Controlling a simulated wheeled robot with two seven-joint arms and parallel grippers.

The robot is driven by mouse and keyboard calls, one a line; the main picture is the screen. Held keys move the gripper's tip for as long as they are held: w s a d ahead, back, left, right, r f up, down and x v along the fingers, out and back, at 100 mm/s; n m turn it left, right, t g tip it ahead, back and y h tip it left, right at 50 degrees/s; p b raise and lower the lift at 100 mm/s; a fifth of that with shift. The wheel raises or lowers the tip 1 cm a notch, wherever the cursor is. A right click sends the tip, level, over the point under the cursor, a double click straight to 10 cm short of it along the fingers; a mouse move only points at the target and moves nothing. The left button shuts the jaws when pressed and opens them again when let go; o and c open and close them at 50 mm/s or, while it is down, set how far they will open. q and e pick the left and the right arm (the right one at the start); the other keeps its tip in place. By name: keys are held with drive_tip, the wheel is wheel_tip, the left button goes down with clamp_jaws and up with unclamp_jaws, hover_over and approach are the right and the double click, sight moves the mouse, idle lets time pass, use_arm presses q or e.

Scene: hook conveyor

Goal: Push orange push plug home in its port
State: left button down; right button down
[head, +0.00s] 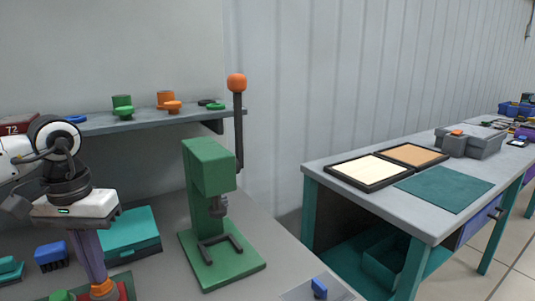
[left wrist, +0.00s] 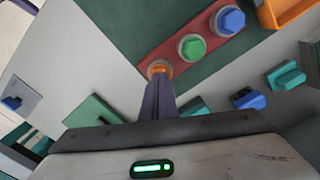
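The orange push plug (head: 102,288) is at the end of a red port strip, with a grey collar around it. It also shows in the left wrist view (left wrist: 160,69), at the near end of the red strip (left wrist: 183,48). My left gripper (left wrist: 159,82) points down with its fingers together, tips at the plug's top; in the head view the fingers (head: 98,277) reach the plug from above. The fingertips hide part of the plug, so its depth in the port is unclear. A green plug (left wrist: 192,46) and a blue plug (left wrist: 229,19) sit farther along the strip. My right gripper is not in view.
A green press (head: 208,172) with an orange-knobbed lever stands right of the left arm. A teal box (head: 130,238) and a blue connector (head: 51,254) lie near the gripper. A shelf (head: 150,122) runs behind. A second table (head: 440,220) stands right.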

use_arm(q)
drive_tip(key=shift+f, duration=0.3)
drive_tip(key=shift+r, duration=0.1)
drive_tip(key=shift+r+p, duration=2.9)
drive_tip(key=shift+r, duration=0.6)
